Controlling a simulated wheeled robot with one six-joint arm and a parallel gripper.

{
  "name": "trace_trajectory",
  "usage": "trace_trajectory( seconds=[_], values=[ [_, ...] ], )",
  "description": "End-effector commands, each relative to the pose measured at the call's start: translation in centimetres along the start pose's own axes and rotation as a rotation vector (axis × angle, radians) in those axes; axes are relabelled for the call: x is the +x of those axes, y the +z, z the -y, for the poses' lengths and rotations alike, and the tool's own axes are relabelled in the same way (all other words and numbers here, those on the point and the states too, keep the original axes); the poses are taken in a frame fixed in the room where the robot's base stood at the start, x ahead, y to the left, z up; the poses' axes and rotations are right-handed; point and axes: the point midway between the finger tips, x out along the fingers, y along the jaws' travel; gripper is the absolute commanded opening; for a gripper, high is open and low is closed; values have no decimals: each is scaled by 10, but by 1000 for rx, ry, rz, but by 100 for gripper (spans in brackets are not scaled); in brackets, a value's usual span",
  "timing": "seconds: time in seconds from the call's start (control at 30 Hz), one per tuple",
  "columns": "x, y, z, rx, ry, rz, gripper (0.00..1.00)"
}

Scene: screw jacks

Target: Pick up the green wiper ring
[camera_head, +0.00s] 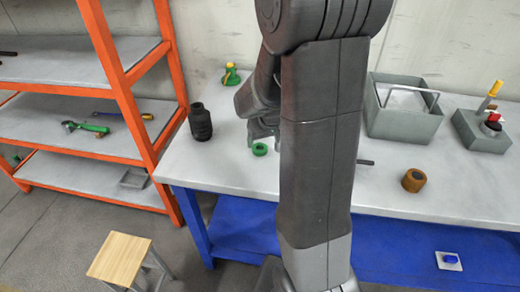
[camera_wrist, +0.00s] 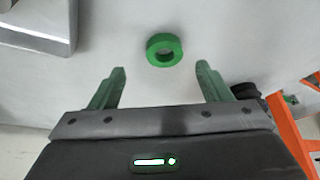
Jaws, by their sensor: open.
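The green wiper ring (camera_head: 260,149) lies flat on the grey table top, left of my arm in the head view. In the wrist view the ring (camera_wrist: 164,49) shows its centre hole and lies beyond the fingertips, roughly midway between them. My gripper (camera_wrist: 161,75) has two green fingers spread wide with nothing between them. In the head view my gripper (camera_head: 262,130) is mostly hidden behind my own arm, near the ring. The ring and the fingers appear apart.
A black ribbed cylinder (camera_head: 200,121) stands left of the ring. A green and yellow object (camera_head: 231,75) stands farther back. A grey bin (camera_head: 405,123), a brown roll (camera_head: 413,180) and a grey block with a yellow-handled lever (camera_head: 482,132) are to the right. An orange shelf rack (camera_head: 118,80) borders the table's left.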

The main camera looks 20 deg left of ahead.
Motion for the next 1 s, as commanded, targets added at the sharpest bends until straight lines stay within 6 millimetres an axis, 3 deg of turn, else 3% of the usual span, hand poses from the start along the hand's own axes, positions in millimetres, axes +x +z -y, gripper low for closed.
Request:
trace_trajectory(
  seconds=[0.33, 0.67, 0.7, 0.93, 1.0],
  values=[
    [40, 1, 6, 0, 0, 3, 71],
    [46, 1, 6, 0, 0, 1, 71],
    [46, 1, 6, 0, 0, 1, 69],
    [46, 1, 6, 0, 0, 1, 24],
    [46, 1, 6, 0, 0, 0, 23]
  ],
)
